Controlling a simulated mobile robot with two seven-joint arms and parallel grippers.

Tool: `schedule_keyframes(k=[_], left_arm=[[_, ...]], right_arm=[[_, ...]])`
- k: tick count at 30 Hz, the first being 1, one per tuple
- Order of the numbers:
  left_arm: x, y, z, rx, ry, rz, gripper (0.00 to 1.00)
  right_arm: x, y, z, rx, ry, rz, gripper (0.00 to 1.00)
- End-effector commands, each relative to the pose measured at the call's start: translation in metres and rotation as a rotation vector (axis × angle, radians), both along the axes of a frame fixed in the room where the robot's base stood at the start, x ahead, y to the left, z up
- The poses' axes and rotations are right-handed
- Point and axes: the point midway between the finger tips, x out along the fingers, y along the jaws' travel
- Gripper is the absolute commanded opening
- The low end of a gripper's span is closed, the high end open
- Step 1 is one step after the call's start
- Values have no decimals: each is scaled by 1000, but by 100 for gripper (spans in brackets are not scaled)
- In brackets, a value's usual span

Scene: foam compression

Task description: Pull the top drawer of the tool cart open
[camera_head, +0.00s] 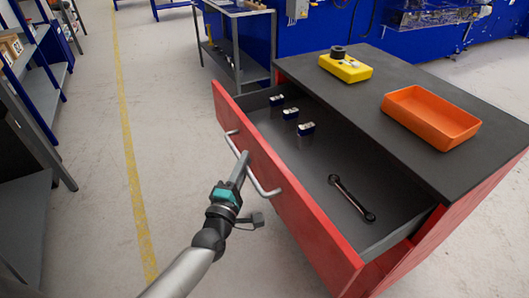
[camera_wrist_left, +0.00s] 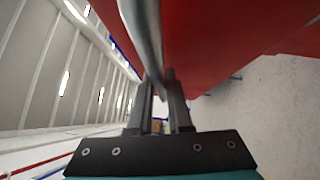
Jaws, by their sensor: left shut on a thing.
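The red tool cart (camera_head: 455,222) with a dark top stands at the right in the head view. Its top drawer (camera_head: 290,195) is pulled well out, with the grey inside showing. My left gripper (camera_head: 243,160) is shut on the drawer's metal handle (camera_head: 264,189), near the handle's middle. In the left wrist view the handle (camera_wrist_left: 143,35) runs between the fingers (camera_wrist_left: 160,95), in front of the red drawer front (camera_wrist_left: 205,40). My right gripper is not in view.
The drawer holds a dark wrench-like tool (camera_head: 351,197) and several small dark-and-white blocks (camera_head: 290,113). An orange tray (camera_head: 432,116) and a yellow block (camera_head: 345,67) are on the cart top. A blue shelf (camera_head: 40,90) stands left; the floor between is clear.

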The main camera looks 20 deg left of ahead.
Motion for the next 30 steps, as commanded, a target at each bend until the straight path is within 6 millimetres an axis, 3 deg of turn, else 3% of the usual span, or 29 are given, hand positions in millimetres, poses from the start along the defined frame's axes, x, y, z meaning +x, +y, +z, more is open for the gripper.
schedule_keyframes(k=[9, 24, 25, 30], left_arm=[[-30, 23, -1, 2, 2, -1, 0], [-35, 27, -1, -1, 1, 0, 0], [-35, 27, -1, -1, 1, 0, 21], [-34, 27, -1, 0, 0, 0, 40]], right_arm=[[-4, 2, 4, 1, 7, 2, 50], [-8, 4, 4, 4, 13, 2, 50], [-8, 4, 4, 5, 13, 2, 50], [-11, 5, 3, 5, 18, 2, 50]])
